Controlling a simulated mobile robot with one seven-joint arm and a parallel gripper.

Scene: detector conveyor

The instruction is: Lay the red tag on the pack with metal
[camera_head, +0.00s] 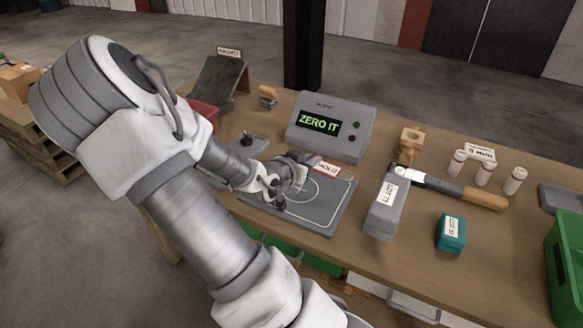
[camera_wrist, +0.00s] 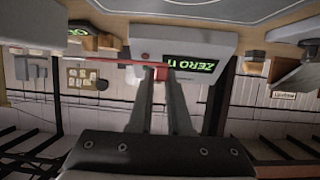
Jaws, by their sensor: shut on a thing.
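My gripper (camera_head: 303,172) is shut on the red tag (camera_head: 328,170), a flat card with a red edge and lettering that seems to read HOLD. In the wrist view the tag (camera_wrist: 105,61) shows nearly edge-on, with a red part between the fingertips (camera_wrist: 160,72). The tag is above the dark plate (camera_head: 330,215) marked with a ring. A grey pack (camera_head: 378,218) with a LOT label stands right of the plate. A teal pack (camera_head: 450,234) with a LOT label is farther right. Which pack has metal is not shown.
A grey console (camera_head: 355,115) reading ZERO IT stands behind the plate. A wand with a wooden handle (camera_head: 485,198) lies behind the packs, near white cylinders (camera_head: 485,173). A green bin (camera_head: 565,265) is at the right. Bare tabletop (camera_head: 415,240) lies between the packs.

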